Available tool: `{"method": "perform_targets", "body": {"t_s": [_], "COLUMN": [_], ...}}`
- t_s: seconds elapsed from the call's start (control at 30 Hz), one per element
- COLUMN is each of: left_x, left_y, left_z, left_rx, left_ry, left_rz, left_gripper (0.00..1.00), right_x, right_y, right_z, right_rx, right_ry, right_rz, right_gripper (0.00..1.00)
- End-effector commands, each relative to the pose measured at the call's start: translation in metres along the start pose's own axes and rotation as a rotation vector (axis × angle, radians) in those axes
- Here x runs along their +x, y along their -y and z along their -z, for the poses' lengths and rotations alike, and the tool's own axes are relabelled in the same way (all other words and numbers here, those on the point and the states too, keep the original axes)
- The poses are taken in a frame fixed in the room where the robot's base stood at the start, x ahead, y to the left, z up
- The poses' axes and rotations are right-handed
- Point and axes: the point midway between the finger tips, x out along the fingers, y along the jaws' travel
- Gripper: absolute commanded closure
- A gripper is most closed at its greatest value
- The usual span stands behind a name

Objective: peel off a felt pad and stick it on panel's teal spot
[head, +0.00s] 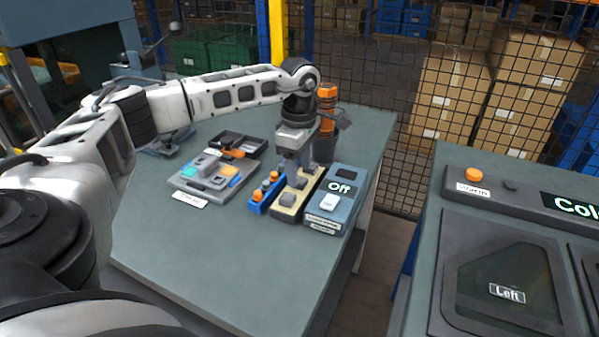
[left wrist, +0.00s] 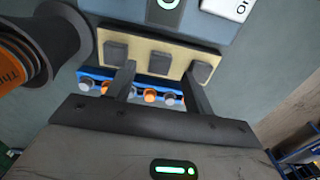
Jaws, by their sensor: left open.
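Several grey felt pads sit on a cream strip (head: 284,212); the nearest pad (head: 287,199) shows clearly in the head view. In the left wrist view three pads show on the strip (left wrist: 138,60): a left pad (left wrist: 116,51), a middle pad (left wrist: 160,64) and a right pad (left wrist: 201,72). My left gripper (head: 292,168) points down over the strip, open and empty. Its fingers (left wrist: 159,76) stand either side of the middle pad; contact cannot be told. A grey panel (head: 208,190) lies to the left, with a teal spot (head: 187,171) at its left side. My right gripper is out of view.
A blue rack (head: 256,208) with orange and grey knobs stands beside the strip. A box reading "Off" (head: 350,182) stands on its other side. An orange-topped dark holder (head: 326,120) stands behind. The table front is clear. A mesh fence (head: 395,100) closes the back.

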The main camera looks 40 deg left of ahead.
Motion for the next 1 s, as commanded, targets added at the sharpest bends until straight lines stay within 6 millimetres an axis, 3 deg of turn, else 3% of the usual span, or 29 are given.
{"method": "perform_targets", "body": {"t_s": [0.2,0.53,0.57,0.7,0.73,0.87,0.9,0.97,1.0], "left_x": [0.021,0.025,0.025,0.024,0.024,0.024,0.024,0.024,0.024], "left_y": [0.0,0.0,0.0,0.0,0.0,0.0,0.0,0.0,0.0], "left_z": [0.0,0.0,0.0,0.0,0.0,0.0,0.0,0.0,0.0], "left_rx": [0.0,0.0,0.0,0.0,0.0,0.0,0.0,0.0,0.0], "left_ry": [0.0,0.001,0.001,0.001,0.001,0.001,0.001,0.001,0.001], "left_rz": [0.001,0.0,0.0,0.0,0.0,0.0,0.0,0.0,0.0], "left_gripper": [0.47,0.47,0.5,0.89,0.95,0.95,0.86,1.0,1.0], "right_x": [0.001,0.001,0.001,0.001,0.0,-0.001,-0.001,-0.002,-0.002], "right_y": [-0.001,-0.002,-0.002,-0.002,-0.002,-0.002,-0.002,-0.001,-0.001], "right_z": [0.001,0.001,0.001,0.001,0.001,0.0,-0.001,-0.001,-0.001], "right_rx": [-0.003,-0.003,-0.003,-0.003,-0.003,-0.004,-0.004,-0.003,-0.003], "right_ry": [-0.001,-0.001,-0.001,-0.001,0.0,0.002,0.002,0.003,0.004], "right_rz": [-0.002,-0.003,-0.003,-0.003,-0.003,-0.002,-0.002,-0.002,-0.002], "right_gripper": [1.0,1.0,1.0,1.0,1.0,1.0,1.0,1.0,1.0]}}
